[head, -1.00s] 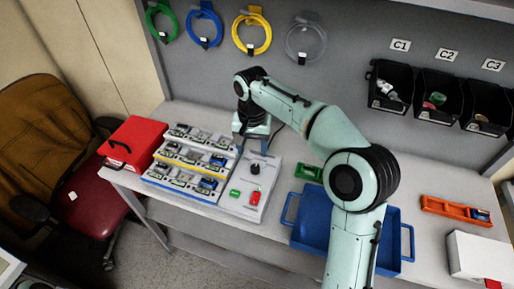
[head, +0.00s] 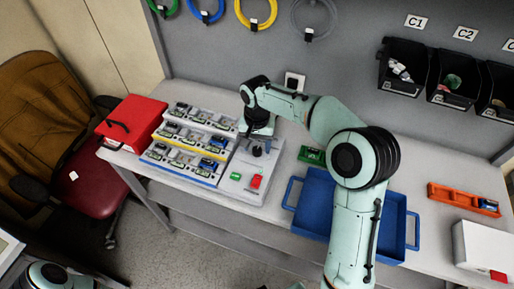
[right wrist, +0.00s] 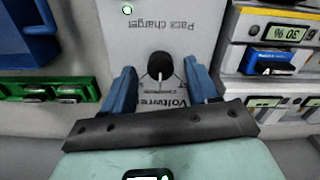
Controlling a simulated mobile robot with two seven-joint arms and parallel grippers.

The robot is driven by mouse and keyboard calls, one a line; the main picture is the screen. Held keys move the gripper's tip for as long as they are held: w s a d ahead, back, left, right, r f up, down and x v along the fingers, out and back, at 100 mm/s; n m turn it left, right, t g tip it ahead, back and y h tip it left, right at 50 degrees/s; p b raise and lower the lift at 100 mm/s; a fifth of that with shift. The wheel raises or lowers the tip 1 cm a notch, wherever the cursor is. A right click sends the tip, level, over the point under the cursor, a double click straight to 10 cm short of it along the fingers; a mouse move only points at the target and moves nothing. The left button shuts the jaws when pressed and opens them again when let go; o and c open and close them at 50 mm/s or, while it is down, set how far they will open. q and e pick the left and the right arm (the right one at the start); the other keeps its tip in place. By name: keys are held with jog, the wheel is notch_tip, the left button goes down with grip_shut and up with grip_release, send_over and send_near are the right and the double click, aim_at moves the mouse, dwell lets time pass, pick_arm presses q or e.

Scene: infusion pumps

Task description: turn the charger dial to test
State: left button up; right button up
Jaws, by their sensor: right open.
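The pack charger (head: 252,184) is a light grey box on the bench with a black dial (head: 257,151), a green button (head: 236,176) and a red switch (head: 256,181). In the right wrist view the dial (right wrist: 160,66) is a round black knob with printing around it, too small to read. My right gripper (head: 258,143) is above the charger; in the wrist view its blue fingers (right wrist: 160,82) are spread on either side of the dial, with gaps to it. Whether they are level with the knob I cannot tell. My left gripper is not in view.
A tiered rack of battery packs (head: 187,145) stands close left of the charger. A blue tray (head: 309,205) and a green holder (head: 311,155) lie to the right. A red box (head: 131,122) is at the bench's left end. Black bins (head: 404,68) hang on the wall.

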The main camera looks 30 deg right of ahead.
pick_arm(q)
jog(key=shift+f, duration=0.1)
pick_arm(e)
jog(key=shift+f, duration=0.75)
jog(key=c, duration=1)
jog(key=shift+c, duration=0.2)
jog(key=n+p, duration=0.1)
jog(key=n, duration=0.3)
jog(key=shift+r+n, duration=0.1)
jog(key=shift+n, duration=0.3)
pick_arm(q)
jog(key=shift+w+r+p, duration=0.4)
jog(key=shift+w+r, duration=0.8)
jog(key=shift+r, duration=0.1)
pick_arm(e)
jog(key=shift+d+n, duration=0.1)
jog(key=shift+n, duration=1.9)
